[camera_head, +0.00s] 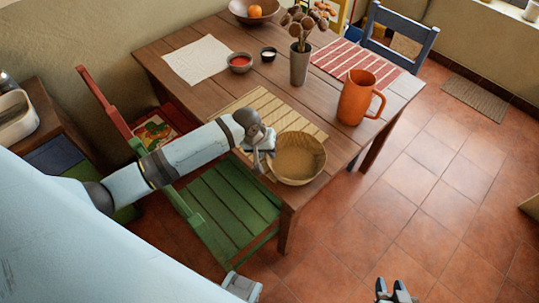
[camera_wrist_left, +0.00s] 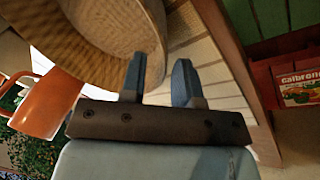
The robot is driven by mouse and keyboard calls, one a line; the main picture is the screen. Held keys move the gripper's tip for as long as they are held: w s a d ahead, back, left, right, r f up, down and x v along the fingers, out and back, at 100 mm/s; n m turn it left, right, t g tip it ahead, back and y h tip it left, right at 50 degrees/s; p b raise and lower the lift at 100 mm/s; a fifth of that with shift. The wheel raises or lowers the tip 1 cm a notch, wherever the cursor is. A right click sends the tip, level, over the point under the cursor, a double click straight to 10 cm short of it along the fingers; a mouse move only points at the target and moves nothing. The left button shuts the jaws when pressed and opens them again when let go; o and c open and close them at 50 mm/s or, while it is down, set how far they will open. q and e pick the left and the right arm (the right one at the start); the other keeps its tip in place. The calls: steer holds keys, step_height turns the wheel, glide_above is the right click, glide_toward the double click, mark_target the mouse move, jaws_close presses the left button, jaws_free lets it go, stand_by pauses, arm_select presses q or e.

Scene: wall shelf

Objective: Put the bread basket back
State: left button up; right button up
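The bread basket (camera_head: 298,160), a round woven tan bowl, sits at the near corner of the wooden table and looks empty. My left gripper (camera_head: 264,156) is at its left rim. In the left wrist view the basket (camera_wrist_left: 95,70) fills the upper left. The fingers of my left gripper (camera_wrist_left: 160,80) are apart there; one overlaps the basket's edge and the other is just outside it. I cannot tell whether they touch it. My right gripper (camera_head: 393,291) is at the bottom edge of the head view, fingers apart, away from the table and empty.
The table (camera_head: 190,36) also holds a slatted mat (camera_head: 262,106), an orange pitcher (camera_head: 357,98), a grey vase (camera_head: 300,66), small bowls (camera_head: 239,63) and a fruit bowl (camera_head: 240,12). A green chair (camera_head: 232,205) stands under my left arm.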

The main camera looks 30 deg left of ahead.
arm_select(q)
steer(key=v, duration=0.8)
steer(key=s+d+f+m+t+p, duration=0.1)
steer(key=s+d+m+t+p, duration=0.2)
steer(key=s, duration=0.6)
steer(key=s+d+f+m+t+p, duration=0.1)
steer(key=s+d+m+t+p, duration=0.2)
steer(key=s, duration=0.7)
steer(key=shift+s+d+f+t+h+p, duration=0.2)
steer(key=shift+d+t+h+p, duration=0.25)
steer(key=shift+t+p, duration=0.55)
steer(key=shift+w, duration=0.1)
